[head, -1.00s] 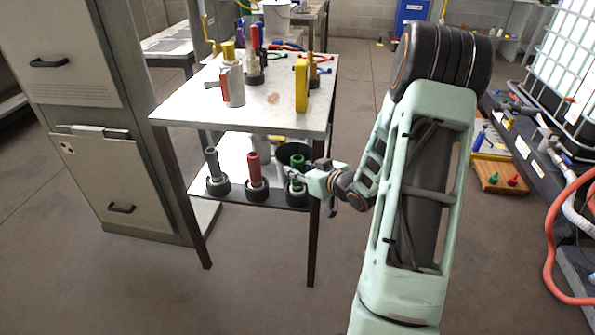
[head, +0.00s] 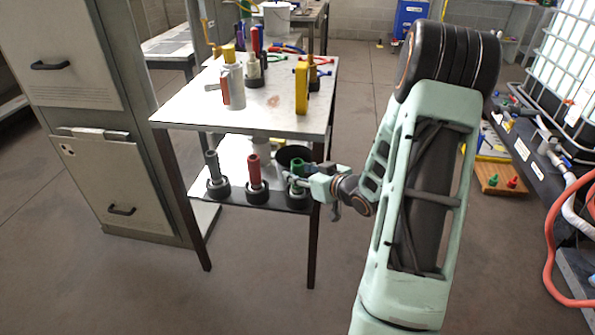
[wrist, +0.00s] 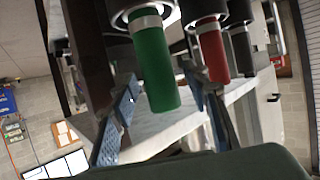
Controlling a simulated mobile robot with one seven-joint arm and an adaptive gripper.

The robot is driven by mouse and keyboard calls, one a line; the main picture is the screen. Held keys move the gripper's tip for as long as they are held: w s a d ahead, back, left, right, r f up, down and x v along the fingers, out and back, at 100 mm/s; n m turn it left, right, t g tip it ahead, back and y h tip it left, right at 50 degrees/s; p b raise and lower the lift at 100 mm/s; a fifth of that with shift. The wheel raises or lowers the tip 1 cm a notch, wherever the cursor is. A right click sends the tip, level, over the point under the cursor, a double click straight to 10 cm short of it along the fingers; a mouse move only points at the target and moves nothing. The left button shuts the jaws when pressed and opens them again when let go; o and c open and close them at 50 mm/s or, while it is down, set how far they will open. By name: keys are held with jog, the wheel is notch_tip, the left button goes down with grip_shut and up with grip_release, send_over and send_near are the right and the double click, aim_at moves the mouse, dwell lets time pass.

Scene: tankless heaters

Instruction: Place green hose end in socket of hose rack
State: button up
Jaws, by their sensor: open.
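The green hose end (head: 297,166) stands upright at the right end of a row on the table's lower shelf, its foot in a black round holder (head: 298,200). In the wrist view, which looks inverted, the green hose end (wrist: 155,65) hangs large in the middle. My gripper (wrist: 163,82) is open, with one blue-padded finger on each side of it; I cannot tell whether either finger touches it. In the head view my gripper (head: 306,183) reaches in from the right and partly hides the hose end's lower part. I cannot make out which part is the task's hose rack.
A red hose end (head: 254,171) and a grey one (head: 213,166) stand in similar holders to the left. The red one is close to my finger in the wrist view. A table leg (head: 313,240) stands near my gripper. The tabletop (head: 200,110) above holds tools and bottles.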

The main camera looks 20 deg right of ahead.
jog(key=p+v, duration=0.1)
jog(key=v, duration=0.9)
jog(key=shift+s+p, duration=0.3)
jog(key=shift+p, duration=0.1)
jog(key=shift+d+r, duration=0.1)
jog(key=shift+r, duration=0.05)
